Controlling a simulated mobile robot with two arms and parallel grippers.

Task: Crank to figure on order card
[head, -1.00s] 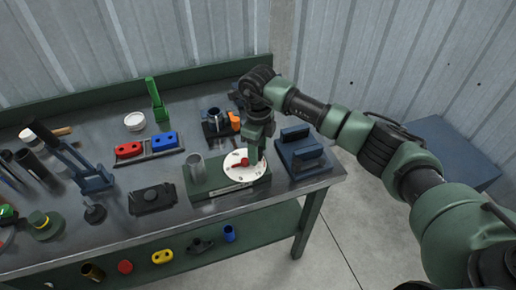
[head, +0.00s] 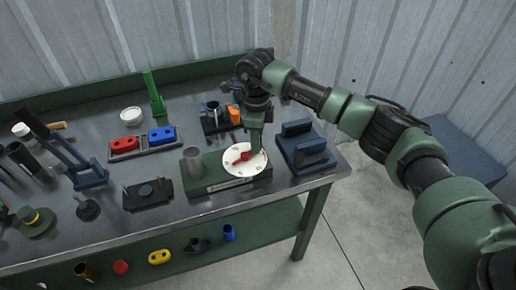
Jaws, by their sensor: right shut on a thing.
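A green block fixture (head: 205,186) sits near the front right of the bench. It carries a round white dial (head: 236,169) with a red pointer (head: 241,158) and an upright grey tube (head: 192,160) at its left end. The marks on the dial are too small to read. My right gripper (head: 256,146) points down at the dial's upper right and is shut on the dial's crank, which its fingers mostly hide. No order card can be made out for certain; a pale label strip (head: 229,185) runs along the fixture's front. My left gripper is not in view.
A blue cradle (head: 305,146) stands close to the right of the fixture. Red (head: 125,144) and blue (head: 162,135) blocks lie in a tray behind left. Coloured parts lie on the lower shelf.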

